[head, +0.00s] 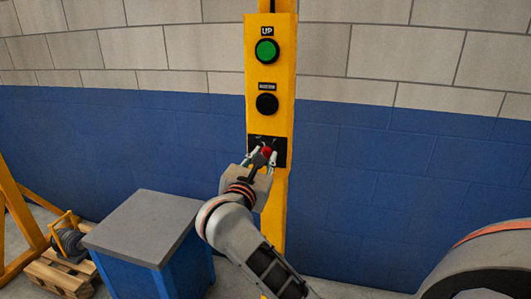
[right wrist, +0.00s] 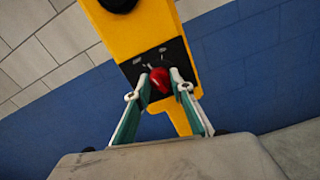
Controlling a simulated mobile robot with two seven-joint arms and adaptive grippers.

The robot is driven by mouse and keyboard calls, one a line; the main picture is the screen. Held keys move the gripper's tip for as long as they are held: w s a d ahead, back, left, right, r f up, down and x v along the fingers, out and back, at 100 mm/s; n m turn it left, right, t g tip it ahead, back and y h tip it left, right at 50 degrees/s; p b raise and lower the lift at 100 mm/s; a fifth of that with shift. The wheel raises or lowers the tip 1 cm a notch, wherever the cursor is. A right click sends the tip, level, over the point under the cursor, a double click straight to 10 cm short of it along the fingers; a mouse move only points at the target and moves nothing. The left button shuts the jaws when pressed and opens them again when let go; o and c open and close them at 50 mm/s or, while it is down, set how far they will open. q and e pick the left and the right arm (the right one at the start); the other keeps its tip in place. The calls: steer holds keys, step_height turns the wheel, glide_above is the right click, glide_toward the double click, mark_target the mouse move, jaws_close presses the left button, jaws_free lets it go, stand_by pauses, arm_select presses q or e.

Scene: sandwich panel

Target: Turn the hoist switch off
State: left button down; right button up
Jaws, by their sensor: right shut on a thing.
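The hoist switch has a red knob (head: 267,151) on a black plate (head: 281,146) low on the yellow control box (head: 284,75). In the right wrist view the red knob (right wrist: 160,80) sits between the fingertips. My right gripper (head: 259,157) is at the plate and shut on the red knob. It also shows in the right wrist view (right wrist: 161,88), with a finger on each side of the knob. Markings on the plate are too small to read. My left gripper is not in view.
Above the switch are a green UP button (head: 266,51) and a black button (head: 267,104). A blue cabinet with a grey top (head: 155,222) stands at left. The wall right of the post is clear.

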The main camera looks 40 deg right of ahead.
steer(key=shift+n+p, duration=0.8)
steer(key=shift+n, duration=0.4)
steer(key=shift+f, duration=0.1)
steer(key=o, duration=1.1)
steer(key=v, duration=0.7)
steer(key=shift+s+a, duration=0.15)
steer(key=shift+a, duration=0.1)
